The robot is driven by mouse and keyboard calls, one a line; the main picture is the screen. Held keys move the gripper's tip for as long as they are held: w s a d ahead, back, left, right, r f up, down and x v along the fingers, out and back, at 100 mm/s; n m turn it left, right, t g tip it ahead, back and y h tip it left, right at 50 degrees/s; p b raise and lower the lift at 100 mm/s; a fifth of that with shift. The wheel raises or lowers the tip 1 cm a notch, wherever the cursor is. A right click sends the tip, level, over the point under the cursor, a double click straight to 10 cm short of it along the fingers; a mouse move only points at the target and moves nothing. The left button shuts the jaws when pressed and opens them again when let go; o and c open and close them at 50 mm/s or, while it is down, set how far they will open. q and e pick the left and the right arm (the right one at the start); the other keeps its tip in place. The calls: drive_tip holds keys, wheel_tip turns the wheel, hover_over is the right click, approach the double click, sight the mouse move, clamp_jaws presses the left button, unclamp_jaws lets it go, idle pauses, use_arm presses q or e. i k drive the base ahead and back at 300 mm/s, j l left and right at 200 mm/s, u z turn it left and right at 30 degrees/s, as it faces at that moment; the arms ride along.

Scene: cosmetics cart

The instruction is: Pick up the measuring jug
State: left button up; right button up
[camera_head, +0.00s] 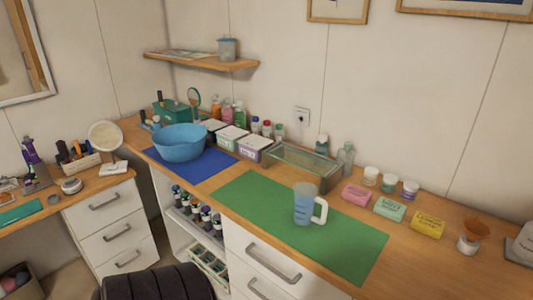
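The measuring jug (304,205) is translucent pale blue with a white handle on its right side. It stands upright on the green mat (258,196) on the wooden counter, in the head view. Neither of my grippers shows in this view, and nothing touches the jug.
Left of the green mat, a blue bowl (179,142) stands on a blue mat (218,162). A glass-like tray (303,165) and a clear bottle (345,158) stand behind the jug. Pink (356,194), green (390,209) and yellow (427,224) boxes lie to its right. The mat around the jug is clear.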

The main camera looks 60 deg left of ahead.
sight(305, 194)
drive_tip(key=u, duration=1.55)
